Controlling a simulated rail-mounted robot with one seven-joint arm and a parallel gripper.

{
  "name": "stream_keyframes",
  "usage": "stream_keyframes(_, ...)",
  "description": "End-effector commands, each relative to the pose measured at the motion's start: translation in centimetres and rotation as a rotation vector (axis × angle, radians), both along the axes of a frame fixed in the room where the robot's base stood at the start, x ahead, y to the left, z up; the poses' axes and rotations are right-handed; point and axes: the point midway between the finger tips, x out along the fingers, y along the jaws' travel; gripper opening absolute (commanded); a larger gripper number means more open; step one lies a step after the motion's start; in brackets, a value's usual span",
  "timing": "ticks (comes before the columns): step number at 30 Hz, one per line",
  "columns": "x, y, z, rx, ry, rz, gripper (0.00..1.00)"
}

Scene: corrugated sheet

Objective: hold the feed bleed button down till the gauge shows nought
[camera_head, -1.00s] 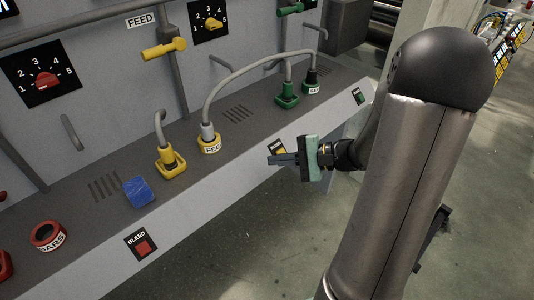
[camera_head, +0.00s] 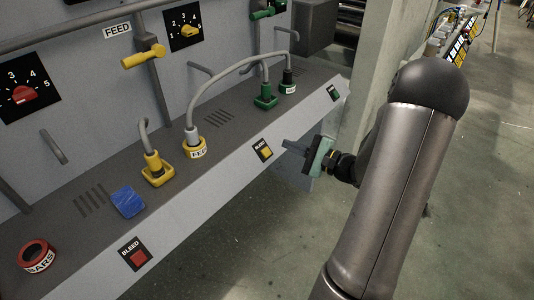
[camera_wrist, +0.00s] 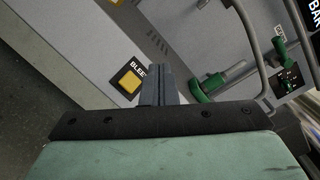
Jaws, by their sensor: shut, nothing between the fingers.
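The feed bleed button is a yellow square on a black plate marked BLEED (camera_head: 265,152), on the sloping front of the console, in line with the yellow fittings. It also shows in the wrist view (camera_wrist: 130,82), left of the fingers. My gripper (camera_head: 288,146) is shut and empty, just right of the button in the head view. In the wrist view its closed fingers (camera_wrist: 156,58) point past the button's plate; I see no press on the button. The feed gauge's reading cannot be made out in any view.
A red bleed button (camera_head: 138,258) sits further left on the same front, and a green one (camera_head: 333,93) further right. A yellow-knobbed dial (camera_head: 186,31) is beside the FEED label (camera_head: 117,31).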

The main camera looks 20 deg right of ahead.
Motion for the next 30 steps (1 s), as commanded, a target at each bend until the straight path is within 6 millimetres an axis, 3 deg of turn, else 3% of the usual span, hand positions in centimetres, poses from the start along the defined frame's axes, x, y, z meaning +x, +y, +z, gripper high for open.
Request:
stream_keyframes(13,3.7,2.0,-4.6,0.0,0.0,0.003,0.0)
stream_keyframes(30,4.5,2.3,-5.1,0.0,0.002,0.0,0.0)
